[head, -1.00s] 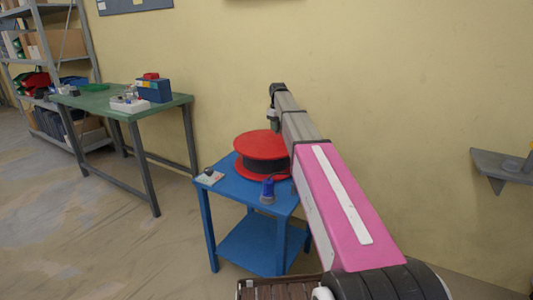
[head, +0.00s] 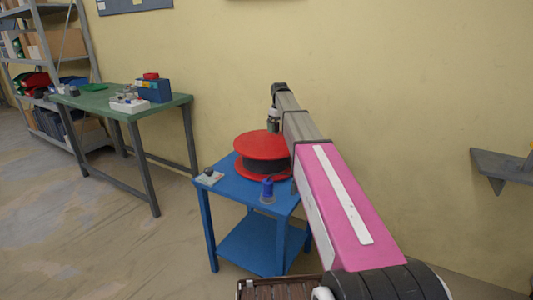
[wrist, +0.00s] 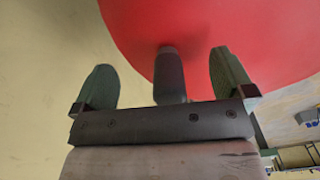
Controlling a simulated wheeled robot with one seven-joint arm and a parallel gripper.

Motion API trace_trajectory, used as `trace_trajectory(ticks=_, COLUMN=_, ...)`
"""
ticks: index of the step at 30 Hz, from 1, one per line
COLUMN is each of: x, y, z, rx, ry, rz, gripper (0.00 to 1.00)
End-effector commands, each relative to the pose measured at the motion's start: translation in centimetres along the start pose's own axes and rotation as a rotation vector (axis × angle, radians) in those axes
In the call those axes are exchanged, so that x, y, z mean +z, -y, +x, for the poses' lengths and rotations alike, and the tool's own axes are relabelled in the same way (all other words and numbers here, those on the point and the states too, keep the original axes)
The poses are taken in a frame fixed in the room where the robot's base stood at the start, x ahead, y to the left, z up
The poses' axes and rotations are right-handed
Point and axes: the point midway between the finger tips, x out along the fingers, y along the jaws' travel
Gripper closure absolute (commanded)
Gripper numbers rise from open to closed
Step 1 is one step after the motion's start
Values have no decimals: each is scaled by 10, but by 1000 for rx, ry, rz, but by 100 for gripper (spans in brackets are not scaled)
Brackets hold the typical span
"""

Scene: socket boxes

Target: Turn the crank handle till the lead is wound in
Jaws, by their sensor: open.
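A red cable reel with a black wound middle (head: 262,152) stands on the blue table (head: 232,187). In the wrist view the red disc (wrist: 225,40) of the reel fills the upper part. A dark grey crank handle (wrist: 169,75) stands out from the disc, between the two fingers. My gripper (wrist: 168,85) is open, with one greenish finger on each side of the handle and a gap on both sides. In the head view my arm hides the reel's right edge, and the gripper is hard to make out there.
A blue plug-like object (head: 267,190) stands at the blue table's front right corner. A small pale plate with a dark knob (head: 209,176) lies at its left corner. A green workbench (head: 95,100) with boxes is at the left; the wall is close behind.

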Motion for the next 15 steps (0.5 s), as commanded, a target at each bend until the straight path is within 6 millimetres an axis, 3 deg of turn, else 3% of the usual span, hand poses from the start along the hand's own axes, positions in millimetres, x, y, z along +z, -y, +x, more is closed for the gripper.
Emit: trace_trajectory(ticks=15, x=0, y=0, z=-38, rx=0, ry=0, rz=0, gripper=0)
